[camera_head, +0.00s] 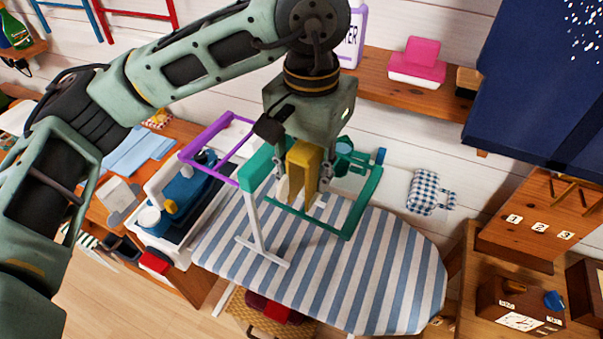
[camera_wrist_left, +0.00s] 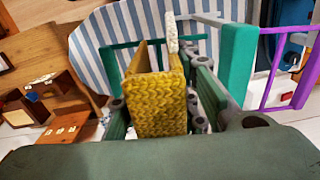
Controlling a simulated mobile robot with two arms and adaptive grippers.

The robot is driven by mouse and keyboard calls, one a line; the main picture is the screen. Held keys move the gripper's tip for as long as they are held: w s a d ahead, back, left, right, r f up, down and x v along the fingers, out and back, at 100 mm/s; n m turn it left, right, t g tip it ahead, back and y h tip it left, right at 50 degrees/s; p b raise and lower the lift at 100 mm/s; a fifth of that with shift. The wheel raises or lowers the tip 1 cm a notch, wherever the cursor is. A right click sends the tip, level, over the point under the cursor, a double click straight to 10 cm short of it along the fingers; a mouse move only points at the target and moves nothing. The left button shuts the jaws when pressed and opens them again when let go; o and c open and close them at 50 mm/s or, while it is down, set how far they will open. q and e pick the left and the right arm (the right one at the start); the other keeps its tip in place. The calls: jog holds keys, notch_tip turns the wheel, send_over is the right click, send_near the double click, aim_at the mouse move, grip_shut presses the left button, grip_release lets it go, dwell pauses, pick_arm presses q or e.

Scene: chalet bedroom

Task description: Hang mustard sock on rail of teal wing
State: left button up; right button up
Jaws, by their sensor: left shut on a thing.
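The mustard sock (camera_head: 301,160) is knitted, with a pale cream end, and hangs from my left gripper (camera_head: 303,178). In the left wrist view the sock (camera_wrist_left: 158,100) sits between the fingers of my left gripper (camera_wrist_left: 165,108), which is shut on it. The teal wing (camera_head: 369,205) is a rectangular frame on a white stand (camera_head: 256,225); it also shows in the left wrist view (camera_wrist_left: 236,62). The sock is within the wing's outline in the head view. I cannot tell whether it touches a rail. My right gripper is out of view.
The stand is on a blue-and-white striped ironing board (camera_head: 350,275). A purple wing (camera_head: 205,137) extends left from it. The board's right part is clear.

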pick_arm(q)
jog(key=shift+w+d+p, duration=0.3)
jog(key=shift+w, duration=0.35)
jog(key=shift+w+d+p, duration=0.25)
jog(key=shift+w, duration=0.4)
jog(key=shift+w+d+p, duration=0.3)
jog(key=shift+w, duration=0.3)
jog(key=shift+w+d+p, duration=0.25)
jog(key=shift+w+p, duration=0.05)
jog(key=shift+w, duration=0.3)
notch_tip(320, 180, down, 4)
jog(key=b, duration=0.4)
jog(key=shift+w+f, duration=0.1)
jog(key=shift+f, duration=0.1)
notch_tip(320, 180, down, 8)
jog(key=b, duration=0.7)
jog(key=shift+b, duration=0.4)
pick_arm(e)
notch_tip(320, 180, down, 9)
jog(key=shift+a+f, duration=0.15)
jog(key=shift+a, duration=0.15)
pick_arm(q)
jog(key=o, duration=1.1)
